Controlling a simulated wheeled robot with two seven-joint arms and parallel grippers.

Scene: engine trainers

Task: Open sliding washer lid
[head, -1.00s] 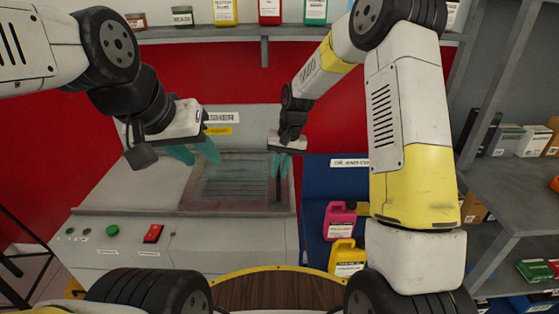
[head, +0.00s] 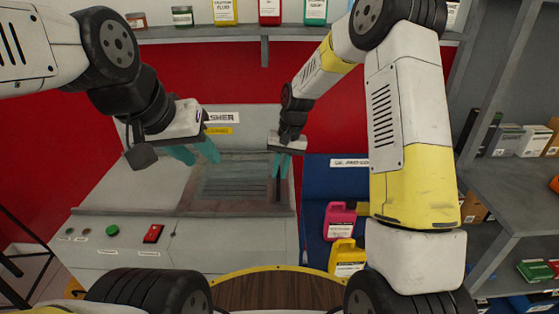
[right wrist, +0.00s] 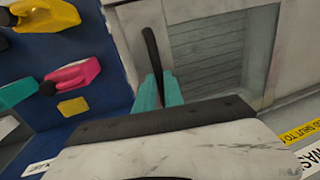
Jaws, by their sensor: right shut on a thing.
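The grey washer (head: 118,215) stands ahead with its sloped top facing me. A window-like panel (head: 232,180) with slats behind it lies in the top; I cannot tell how far the lid is slid. The black bar handle (head: 278,190) stands at the panel's right end. My right gripper (head: 282,165) is shut on this handle, pointing down. In the right wrist view the handle (right wrist: 151,45) runs between the teal fingers (right wrist: 158,92). My left gripper (head: 193,154) is open and empty above the upper left of the panel, its teal fingers apart.
A green button (head: 112,230) and a red switch (head: 153,233) are on the washer's front left. Pink (head: 340,220) and yellow (head: 346,256) jugs stand against a blue unit on the right. Grey shelves (head: 510,178) with boxes stand farther right. A bottle shelf runs above.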

